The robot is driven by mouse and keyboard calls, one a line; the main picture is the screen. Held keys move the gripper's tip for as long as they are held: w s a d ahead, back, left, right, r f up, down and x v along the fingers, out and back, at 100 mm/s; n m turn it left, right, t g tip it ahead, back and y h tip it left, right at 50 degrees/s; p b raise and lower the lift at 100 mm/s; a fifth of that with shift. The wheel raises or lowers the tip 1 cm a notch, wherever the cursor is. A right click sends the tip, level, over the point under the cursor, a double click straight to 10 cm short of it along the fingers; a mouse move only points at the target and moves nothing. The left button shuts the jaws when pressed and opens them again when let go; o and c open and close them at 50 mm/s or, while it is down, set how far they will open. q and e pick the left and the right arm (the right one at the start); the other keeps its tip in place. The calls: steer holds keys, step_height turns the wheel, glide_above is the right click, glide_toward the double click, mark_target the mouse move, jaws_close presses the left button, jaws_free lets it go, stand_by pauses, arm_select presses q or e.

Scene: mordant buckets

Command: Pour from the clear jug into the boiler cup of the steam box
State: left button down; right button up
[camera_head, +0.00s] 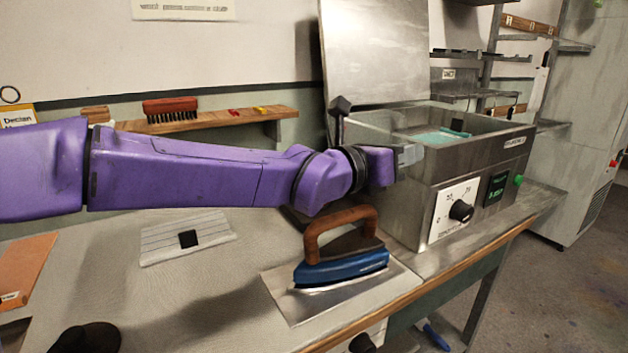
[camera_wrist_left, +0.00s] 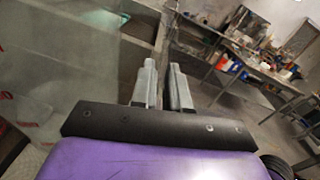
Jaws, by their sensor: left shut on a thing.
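The steam box (camera_head: 485,158) is a grey metal box with a dial on its front and its lid (camera_head: 375,50) raised behind. Its open top shows teal contents. I cannot make out the boiler cup; my arm hides part of the box's left side. My left gripper (camera_head: 410,154) is at the box's left front corner, near rim height. In the left wrist view its fingers (camera_wrist_left: 163,75) are nearly together. A large see-through surface with red marks, apparently the clear jug (camera_wrist_left: 60,75), fills the left side there. The jug's outline is unclear in the head view. My right gripper is out of view.
A blue iron with a wooden handle (camera_head: 340,258) rests on a metal plate (camera_head: 290,303) in front of the box. A wall shelf (camera_head: 225,118) holds a brush (camera_head: 170,108). The bench's front edge (camera_head: 440,276) runs close by. The bench left of the iron has free room.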

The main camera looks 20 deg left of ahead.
arm_select(q)
steer(key=shift+s+d+r+m, duration=0.15)
steer(key=shift+d+m, duration=0.1)
steer(key=shift+m, duration=0.15)
steer(key=shift+f+m, duration=0.3)
steer(key=shift+f, duration=0.15)
steer(key=shift+s+f+m, duration=0.15)
steer(key=shift+f+m, duration=0.1)
steer(key=shift+m, duration=0.25)
step_height(320, 180, up, 6)
steer(key=p, duration=0.4)
steer(key=shift+s+r, duration=0.1)
steer(key=shift+r, duration=0.05)
step_height(320, 180, up, 3)
steer(key=p, duration=0.3)
steer(key=shift+f, duration=0.2)
